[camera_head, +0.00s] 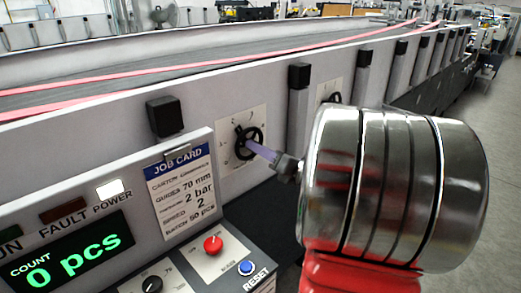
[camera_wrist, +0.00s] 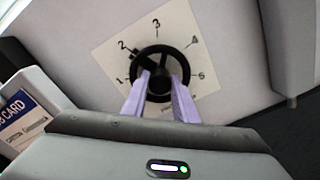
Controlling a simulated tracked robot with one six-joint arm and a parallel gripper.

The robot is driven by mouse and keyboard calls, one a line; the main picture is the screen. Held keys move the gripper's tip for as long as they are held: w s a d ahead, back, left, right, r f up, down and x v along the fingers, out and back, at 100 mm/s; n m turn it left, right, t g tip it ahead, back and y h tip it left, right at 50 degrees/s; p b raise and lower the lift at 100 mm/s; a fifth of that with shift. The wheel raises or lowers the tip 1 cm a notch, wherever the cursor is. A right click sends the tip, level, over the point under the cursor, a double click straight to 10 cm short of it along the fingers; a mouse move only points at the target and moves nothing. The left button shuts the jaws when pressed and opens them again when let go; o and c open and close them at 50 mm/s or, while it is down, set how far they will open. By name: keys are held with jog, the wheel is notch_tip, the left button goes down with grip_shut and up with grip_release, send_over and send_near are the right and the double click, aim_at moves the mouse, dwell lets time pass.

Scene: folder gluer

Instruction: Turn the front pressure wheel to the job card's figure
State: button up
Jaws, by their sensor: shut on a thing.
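The front pressure wheel (camera_wrist: 161,47) is a black handwheel on a white plate with a numbered scale. Its small black pointer sits by the 2 in the wrist view. The wheel (camera_head: 257,132) also shows in the head view, partly behind my fingers. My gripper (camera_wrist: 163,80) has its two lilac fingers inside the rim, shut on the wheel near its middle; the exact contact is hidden. The job card (camera_head: 180,181) reads 70 mm guides, a 2 bar line and speed 2.
A second dial wheel (camera_head: 333,98) sits farther along the side panel. The control panel with a red knob (camera_head: 213,245), blue RESET button (camera_head: 246,267) and count display (camera_head: 70,256) lies below left. A black-capped post (camera_head: 299,75) stands right of the wheel.

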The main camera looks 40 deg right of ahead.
jog(key=o, duration=1.1)
jog(key=shift+c, duration=0.2)
jog(key=shift+s, duration=0.1)
jog(key=s, duration=1.3)
jog(key=shift+s+d, duration=0.2)
jog(key=shift+s, duration=0.1)
